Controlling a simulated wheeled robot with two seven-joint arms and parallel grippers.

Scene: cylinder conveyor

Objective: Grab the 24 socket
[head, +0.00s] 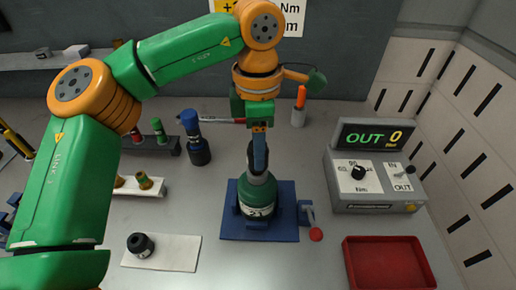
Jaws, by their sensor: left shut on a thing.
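My left gripper (259,152) reaches down over the green cylinder (257,197) in the middle of the table. Its narrow blue fingers are shut on a dark piece (255,164) at the cylinder's top; their tips partly hide it, and I cannot tell its exact shape. The cylinder stands upright in a blue clamp base (230,232). A dark rack (152,146) at the left holds pieces with red and green tops. A blue-topped black piece (196,143) stands beside it. No 24 marking is readable. My right gripper is not in view.
A torque box (375,189) reads OUT 0 at the right, above an empty red tray (390,265). A white rack with brass fittings (144,181) and a white mat (183,252) bearing a black round part (140,244) lie left. A lever (310,215) sits beside the clamp.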

